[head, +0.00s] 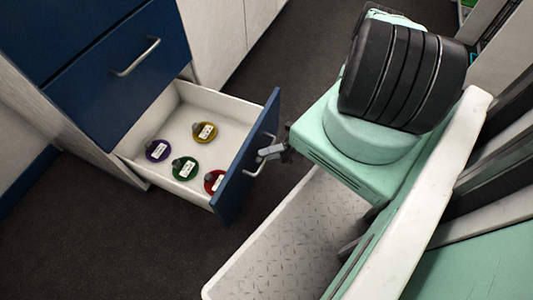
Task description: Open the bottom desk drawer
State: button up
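The bottom desk drawer (248,157) has a blue front and a white inside, and stands pulled well out from the desk. Several round items lie in it: a yellow one (205,132), a purple one (158,150), a green one (184,168) and a red one (214,182), each with a small white label. The drawer's metal handle (254,172) is on the outer face of the front. My gripper (268,151) is at this handle, with its fingers over the bar. The fingers are small in view, and I cannot tell whether they are closed on it.
The blue drawer above (115,80), with its own metal handle (136,58), is shut. White cabinets (215,35) stand behind. Dark floor (130,245) is free at the front left and between the drawer and the cabinets.

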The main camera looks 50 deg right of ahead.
dwell(0.3)
jog(key=p+v, duration=0.1)
jog(key=v, duration=1.6)
jog(key=shift+s+p, duration=0.15)
jog(key=shift+p, duration=0.15)
jog(key=shift+d, duration=0.15)
